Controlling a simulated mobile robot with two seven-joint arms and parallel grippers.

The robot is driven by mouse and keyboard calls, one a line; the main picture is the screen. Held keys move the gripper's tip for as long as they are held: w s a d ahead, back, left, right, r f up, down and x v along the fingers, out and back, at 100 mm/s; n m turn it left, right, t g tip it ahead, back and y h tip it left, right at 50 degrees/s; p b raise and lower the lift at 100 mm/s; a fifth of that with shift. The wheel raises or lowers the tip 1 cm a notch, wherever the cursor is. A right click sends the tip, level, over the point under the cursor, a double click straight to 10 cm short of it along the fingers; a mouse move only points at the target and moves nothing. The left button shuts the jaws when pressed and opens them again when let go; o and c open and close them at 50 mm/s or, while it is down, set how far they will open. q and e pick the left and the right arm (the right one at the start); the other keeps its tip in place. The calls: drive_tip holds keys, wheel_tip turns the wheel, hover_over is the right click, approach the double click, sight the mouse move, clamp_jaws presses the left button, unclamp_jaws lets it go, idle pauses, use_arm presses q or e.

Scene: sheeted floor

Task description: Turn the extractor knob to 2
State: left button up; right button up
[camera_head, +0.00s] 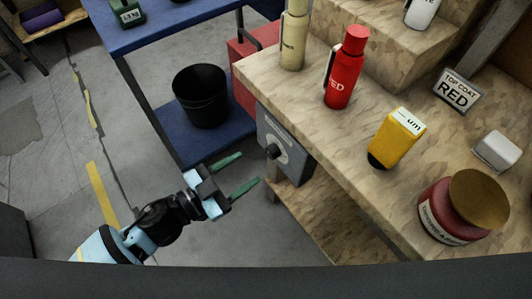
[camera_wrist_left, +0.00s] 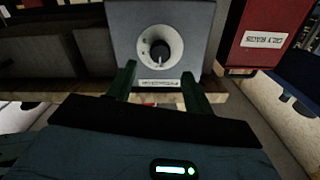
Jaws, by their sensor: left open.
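The extractor knob (camera_head: 273,151) is a black dial on a grey control box (camera_head: 296,163) fixed to the side of the wooden workbench. In the left wrist view the knob (camera_wrist_left: 159,51) sits on a pale round dial plate, above a small label that I cannot read. My left gripper (camera_head: 243,172) is open and empty, with green fingers pointing toward the box. It is in front of the knob and apart from it. In the left wrist view its fingertips (camera_wrist_left: 157,77) frame the lower part of the box, below the knob. My right gripper is not in view.
A blue shelf unit (camera_head: 222,129) with a black bin (camera_head: 201,97) stands behind the arm. The floor at left is clear.

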sight(269, 154)
use_arm(q)
drive_tip(key=x, duration=0.7)
drive_tip(key=c, duration=1)
